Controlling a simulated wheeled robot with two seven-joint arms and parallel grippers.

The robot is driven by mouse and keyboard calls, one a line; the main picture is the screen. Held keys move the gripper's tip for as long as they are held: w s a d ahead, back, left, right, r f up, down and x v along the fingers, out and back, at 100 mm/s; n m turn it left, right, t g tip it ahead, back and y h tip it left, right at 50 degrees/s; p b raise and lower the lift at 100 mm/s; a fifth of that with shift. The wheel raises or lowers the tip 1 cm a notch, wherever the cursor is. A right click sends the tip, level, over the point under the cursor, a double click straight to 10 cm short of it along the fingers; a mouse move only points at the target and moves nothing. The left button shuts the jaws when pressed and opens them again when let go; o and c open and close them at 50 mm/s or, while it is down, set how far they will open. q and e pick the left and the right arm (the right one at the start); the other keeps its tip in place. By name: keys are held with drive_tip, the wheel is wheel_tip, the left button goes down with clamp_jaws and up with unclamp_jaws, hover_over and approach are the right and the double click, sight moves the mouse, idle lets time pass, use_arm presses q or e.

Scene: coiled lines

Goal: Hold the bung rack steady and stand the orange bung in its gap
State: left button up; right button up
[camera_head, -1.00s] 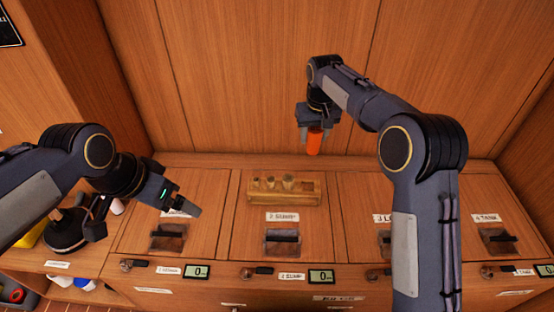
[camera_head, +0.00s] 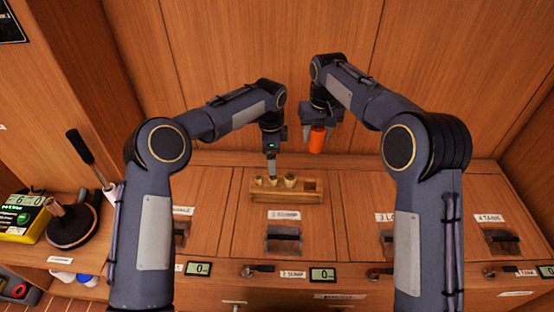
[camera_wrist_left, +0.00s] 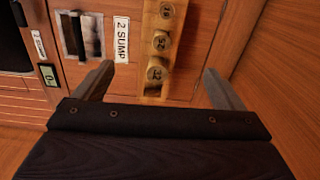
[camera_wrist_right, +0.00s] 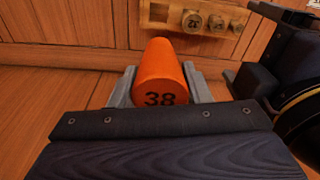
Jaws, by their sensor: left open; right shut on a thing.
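The wooden bung rack (camera_head: 288,198) sits on the bench top behind the "2 SUMP" label. Three pale bungs stand in its left and middle part, and an empty slot shows at its right end. My left gripper (camera_head: 271,172) is open, pointing down just over the rack's left end. In the left wrist view the rack (camera_wrist_left: 152,91) lies between the spread fingers, and I cannot tell whether they touch it. My right gripper (camera_head: 316,138) is shut on the orange bung (camera_head: 317,141), held above and behind the rack's right end. The bung (camera_wrist_right: 160,72), marked 38, fills the jaws in the right wrist view.
Small labelled hatches and displays (camera_head: 322,275) line the bench front. The wooden back wall rises behind the rack. The bench right of the rack is clear.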

sight(286, 189)
use_arm(q)
drive_tip(key=shift+m, duration=0.3)
drive_tip(key=f, duration=0.1)
drive_tip(key=d+f, duration=0.1)
drive_tip(key=f, duration=0.1)
drive_tip(key=shift+w+d+f, duration=0.2)
drive_tip(key=shift+w+f, duration=0.15)
wheel_tip(286, 189, down, 12)
drive_tip(key=shift+r, duration=0.1)
drive_tip(key=c, duration=1.2)
use_arm(e)
wheel_tip(286, 189, down, 15)
